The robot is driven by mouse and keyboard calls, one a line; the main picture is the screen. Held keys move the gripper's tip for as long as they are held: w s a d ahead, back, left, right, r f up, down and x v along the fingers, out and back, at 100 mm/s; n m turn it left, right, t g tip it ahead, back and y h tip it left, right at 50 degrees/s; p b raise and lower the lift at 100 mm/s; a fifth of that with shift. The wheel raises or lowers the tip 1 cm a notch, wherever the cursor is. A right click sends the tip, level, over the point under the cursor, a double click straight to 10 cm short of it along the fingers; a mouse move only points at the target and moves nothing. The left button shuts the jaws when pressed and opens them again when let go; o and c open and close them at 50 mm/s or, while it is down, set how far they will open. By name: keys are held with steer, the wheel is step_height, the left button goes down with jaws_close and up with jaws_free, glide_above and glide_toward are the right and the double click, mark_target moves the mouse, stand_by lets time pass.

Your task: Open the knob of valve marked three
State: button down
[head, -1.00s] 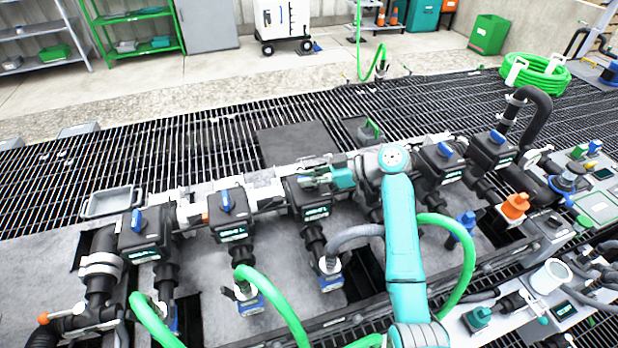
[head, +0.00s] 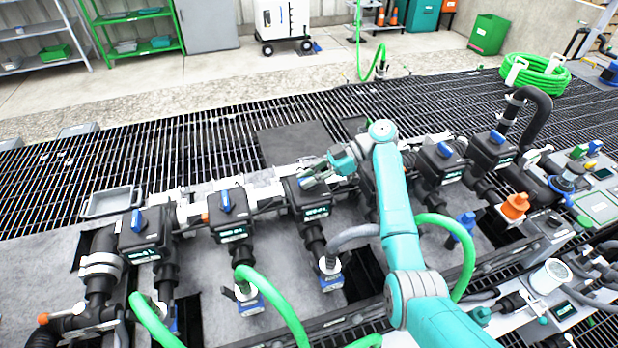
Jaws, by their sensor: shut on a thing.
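The third valve from the left (head: 310,198) is a black box with a small lit label in the row of valves along the manifold. The label is too small to read for certain. My gripper (head: 308,182) is at the top of this valve, coming in from the right and tilted down to the left. It is shut on the valve's knob, which the fingers hide, so the knob's angle cannot be told.
Neighbouring valves carry blue knobs: the second valve (head: 231,213) and first valve (head: 143,231) on the left, the fifth valve (head: 441,164) on the right. My arm partly covers the fourth. Green hoses (head: 275,298) loop in front. Dark floor grating (head: 200,150) lies behind.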

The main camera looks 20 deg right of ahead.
steer(key=shift+s+f, duration=0.1)
steer(key=shift+f, duration=0.05)
steer(key=c, duration=1.1)
jaws_free()
steer(key=shift+c, duration=0.2)
step_height(320, 180, up, 10)
steer(key=shift+r, duration=0.1)
